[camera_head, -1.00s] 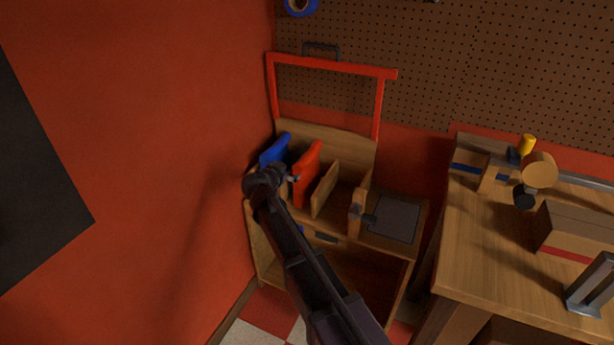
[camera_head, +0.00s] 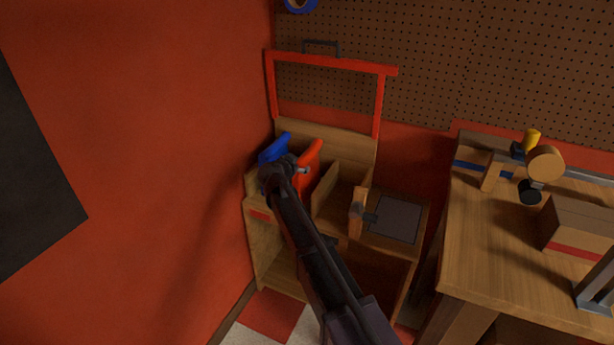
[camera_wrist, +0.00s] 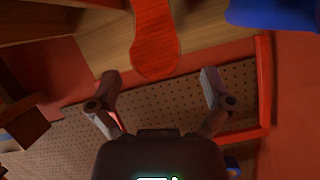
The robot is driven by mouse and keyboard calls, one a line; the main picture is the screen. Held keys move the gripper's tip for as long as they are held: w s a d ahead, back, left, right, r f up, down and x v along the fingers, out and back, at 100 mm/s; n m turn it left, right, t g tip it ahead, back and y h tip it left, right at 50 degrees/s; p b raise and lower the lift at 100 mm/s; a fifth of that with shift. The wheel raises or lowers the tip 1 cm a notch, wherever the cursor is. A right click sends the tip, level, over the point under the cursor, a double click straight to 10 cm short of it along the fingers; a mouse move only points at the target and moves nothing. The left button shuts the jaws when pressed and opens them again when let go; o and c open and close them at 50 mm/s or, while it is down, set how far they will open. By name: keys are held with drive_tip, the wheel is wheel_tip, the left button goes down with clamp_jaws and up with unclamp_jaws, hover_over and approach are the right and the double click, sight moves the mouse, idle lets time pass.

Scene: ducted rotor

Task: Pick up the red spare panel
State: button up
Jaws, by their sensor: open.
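The red spare panel (camera_head: 309,160) stands upright in a slotted wooden rack, between a blue panel (camera_head: 274,147) and a wooden divider. My arm hides its lower part in the head view. In the wrist view the red panel (camera_wrist: 156,40) hangs into the picture from the top middle, its rounded end just beyond the gap between my fingers. My gripper (camera_wrist: 160,88) is open and empty, with one finger to each side of that end. The blue panel (camera_wrist: 272,14) shows at the top right of the wrist view.
The wooden rack stand (camera_head: 328,139) has a red frame (camera_head: 331,62) above it, near the red wall on the left. A dark plate (camera_head: 395,219) lies on its right side. A workbench (camera_head: 480,237) with boxes and tools stands at the right.

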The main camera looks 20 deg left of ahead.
sight(301, 159)
idle(0.3)
drive_tip(key=shift+r+b+x, duration=0.15)
drive_tip(key=shift+b+x, duration=0.2)
drive_tip(key=shift+x, duration=0.95)
drive_tip(key=shift+r+b+x, duration=0.15)
drive_tip(key=shift+b+x, duration=0.2)
drive_tip(key=shift+x, duration=1)
drive_tip(key=shift+w+d, duration=0.1)
drive_tip(key=shift+d, duration=0.05)
clamp_jaws()
drive_tip(key=shift+r, duration=0.2)
wheel_tip(301, 159, up, 10)
drive_tip(key=p, duration=1)
drive_tip(key=shift+f, duration=0.2)
